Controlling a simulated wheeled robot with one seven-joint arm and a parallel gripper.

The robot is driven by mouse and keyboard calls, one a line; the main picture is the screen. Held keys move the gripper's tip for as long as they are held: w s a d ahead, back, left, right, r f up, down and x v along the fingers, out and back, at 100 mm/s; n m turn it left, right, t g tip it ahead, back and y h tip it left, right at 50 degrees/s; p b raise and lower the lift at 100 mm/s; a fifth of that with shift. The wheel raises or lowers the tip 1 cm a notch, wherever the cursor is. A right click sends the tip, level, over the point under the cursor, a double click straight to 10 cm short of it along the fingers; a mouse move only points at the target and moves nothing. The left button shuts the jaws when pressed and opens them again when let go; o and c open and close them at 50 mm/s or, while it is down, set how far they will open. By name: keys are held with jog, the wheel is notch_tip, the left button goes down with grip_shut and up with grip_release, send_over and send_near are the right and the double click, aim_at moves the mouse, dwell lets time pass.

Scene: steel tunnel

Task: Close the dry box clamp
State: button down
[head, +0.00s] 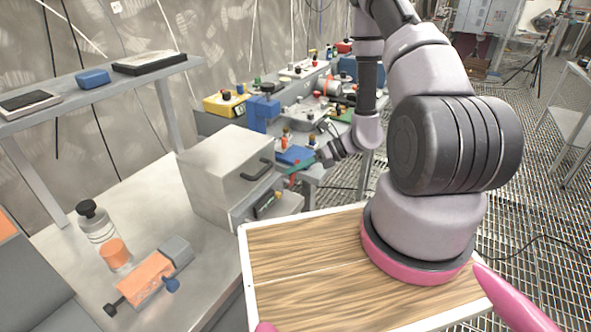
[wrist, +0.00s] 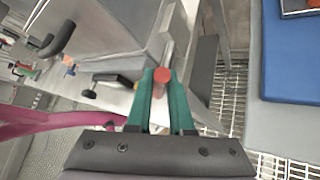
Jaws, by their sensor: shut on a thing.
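The dry box (head: 215,165) is a pale metal box with a dark handle on its front, standing on the steel bench in the head view. In the wrist view its grey body (wrist: 105,30) fills the upper left. My gripper (wrist: 161,98) has two teal fingers, close together around a red-tipped metal rod, which looks like the clamp handle (wrist: 162,74). The rod runs up beside the box's side. In the head view my gripper (head: 298,167) is at the box's right side, small and partly lost against the clutter. The rest of the clamp is not clear.
A wooden-topped tray (head: 305,262) is in front. A cluttered bench stands behind. A blue panel (wrist: 290,50) is right in the wrist view.

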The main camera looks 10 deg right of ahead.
jog(key=c, duration=0.8)
grip_release()
jog(key=v, duration=1)
jog(key=shift+d+r, duration=0.2)
jog(key=shift+d, duration=0.15)
jog(key=shift+s, duration=0.1)
